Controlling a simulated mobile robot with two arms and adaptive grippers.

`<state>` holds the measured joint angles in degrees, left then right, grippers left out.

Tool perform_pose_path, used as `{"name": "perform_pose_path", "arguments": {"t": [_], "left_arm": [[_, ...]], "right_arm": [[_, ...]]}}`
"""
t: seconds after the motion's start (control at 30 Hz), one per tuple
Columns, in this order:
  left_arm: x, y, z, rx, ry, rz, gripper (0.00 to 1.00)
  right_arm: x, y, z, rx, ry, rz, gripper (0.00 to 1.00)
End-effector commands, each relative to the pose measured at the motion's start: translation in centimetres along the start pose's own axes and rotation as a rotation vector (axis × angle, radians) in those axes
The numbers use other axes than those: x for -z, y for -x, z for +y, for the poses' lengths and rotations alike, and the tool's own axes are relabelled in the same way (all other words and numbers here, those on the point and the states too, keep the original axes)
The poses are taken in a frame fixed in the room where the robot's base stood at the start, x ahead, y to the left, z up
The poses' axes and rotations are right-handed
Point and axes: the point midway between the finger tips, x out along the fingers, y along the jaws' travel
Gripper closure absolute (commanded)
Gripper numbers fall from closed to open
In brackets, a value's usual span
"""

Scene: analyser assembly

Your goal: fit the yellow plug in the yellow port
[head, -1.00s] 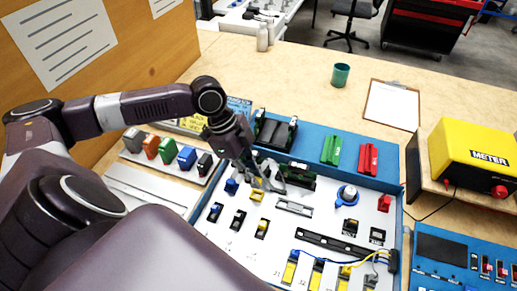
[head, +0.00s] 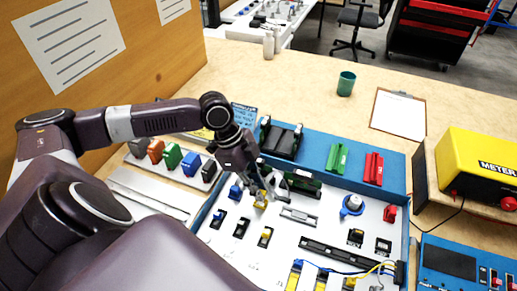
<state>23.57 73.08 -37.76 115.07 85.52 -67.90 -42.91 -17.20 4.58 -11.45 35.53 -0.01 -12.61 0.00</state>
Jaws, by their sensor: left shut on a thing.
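My left gripper (head: 263,188) is over the white panel, pointing down, shut on the yellow plug (head: 262,197). The plug is small and partly hidden by the fingers. The yellow port (head: 260,206) is directly below the plug, mostly covered by it and the gripper. I cannot tell whether the plug only touches the port or is seated in it. My right gripper is not in view.
A blue part (head: 235,191) stands close left of the gripper, and a dark green-and-black holder (head: 300,182) close right. A black slot with a yellow part (head: 266,237) is in front. Blue and yellow cables (head: 345,270) lie at the panel's front right.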

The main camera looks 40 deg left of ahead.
Motion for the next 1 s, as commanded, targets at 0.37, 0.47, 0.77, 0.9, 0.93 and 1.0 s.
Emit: {"name": "perform_pose_path", "arguments": {"t": [0.37,0.47,0.77,0.9,0.93,1.0], "left_arm": [[-0.2,-0.3,0.0,0.000,0.000,-0.001,1.00],[-0.2,-0.3,0.0,0.000,0.000,-0.001,1.00],[-0.4,-0.8,0.0,-0.001,0.000,-0.001,1.00],[-0.6,-1.2,0.0,-0.001,0.001,-0.001,1.00],[-0.6,-1.3,0.0,-0.001,0.001,-0.002,1.00],[-0.7,-1.5,0.0,-0.001,0.001,-0.001,1.00]], "right_arm": [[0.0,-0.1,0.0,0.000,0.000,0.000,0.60],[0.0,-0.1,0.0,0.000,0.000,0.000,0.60],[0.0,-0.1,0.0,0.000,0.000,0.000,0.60],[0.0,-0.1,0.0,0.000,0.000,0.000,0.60],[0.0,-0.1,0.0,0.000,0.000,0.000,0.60],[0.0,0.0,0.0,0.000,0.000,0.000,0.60]]}}
